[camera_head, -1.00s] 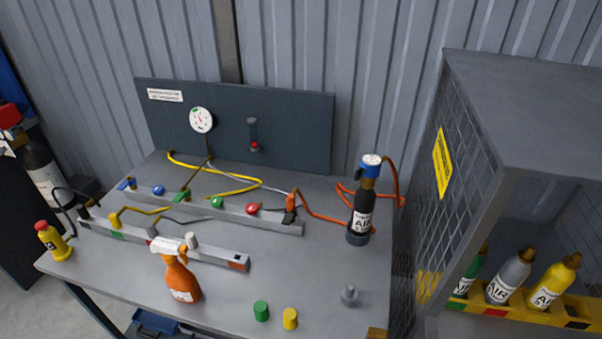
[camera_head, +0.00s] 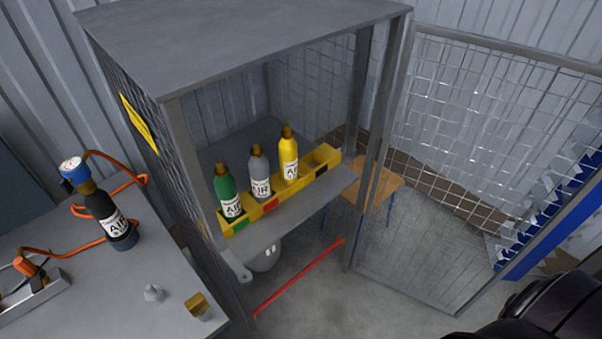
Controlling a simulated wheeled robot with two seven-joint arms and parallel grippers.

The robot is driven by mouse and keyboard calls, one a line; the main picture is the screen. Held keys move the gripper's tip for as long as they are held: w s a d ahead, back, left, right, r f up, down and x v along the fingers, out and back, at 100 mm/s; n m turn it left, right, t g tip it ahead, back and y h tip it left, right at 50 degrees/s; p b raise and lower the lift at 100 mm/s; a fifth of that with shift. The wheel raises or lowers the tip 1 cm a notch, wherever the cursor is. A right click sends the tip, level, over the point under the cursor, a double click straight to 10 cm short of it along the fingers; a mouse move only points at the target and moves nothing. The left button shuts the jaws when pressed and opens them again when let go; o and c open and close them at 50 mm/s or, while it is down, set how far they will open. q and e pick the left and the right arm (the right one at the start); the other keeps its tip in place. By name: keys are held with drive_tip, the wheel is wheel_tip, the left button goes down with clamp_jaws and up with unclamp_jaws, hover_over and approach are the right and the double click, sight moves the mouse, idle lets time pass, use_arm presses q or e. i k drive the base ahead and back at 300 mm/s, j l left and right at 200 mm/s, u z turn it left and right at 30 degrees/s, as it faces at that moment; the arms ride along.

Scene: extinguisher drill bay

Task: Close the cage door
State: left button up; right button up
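The cage (camera_head: 175,125) is a grey metal frame with mesh sides and a solid top, in the middle of the head view. Its mesh door (camera_head: 478,130) stands wide open, swung out to the right from the cage's right front post. Inside, a yellow rack (camera_head: 268,203) on a shelf holds a green bottle (camera_head: 228,190), a grey bottle (camera_head: 259,172) and a yellow bottle (camera_head: 289,155), all upright. A dark part of my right arm shows at the bottom right corner, near the door's lower end. Neither gripper is in view.
A grey workbench (camera_head: 90,285) at left bears a black air cylinder (camera_head: 106,212) with an orange hose, a small grey fitting (camera_head: 153,292) and a brass piece (camera_head: 198,304). A red bar (camera_head: 300,277) crosses the cage's front low down. A wooden stool (camera_head: 372,185) shows behind mesh.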

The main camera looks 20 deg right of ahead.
sight(571, 197)
drive_tip(key=z, duration=0.55)
drive_tip(key=i+l+z, duration=0.1)
drive_tip(key=l+z, duration=0.25)
drive_tip(key=z, duration=0.15)
drive_tip(key=i+l+z, duration=0.2)
drive_tip(key=z, duration=0.3)
drive_tip(key=l, duration=0.1)
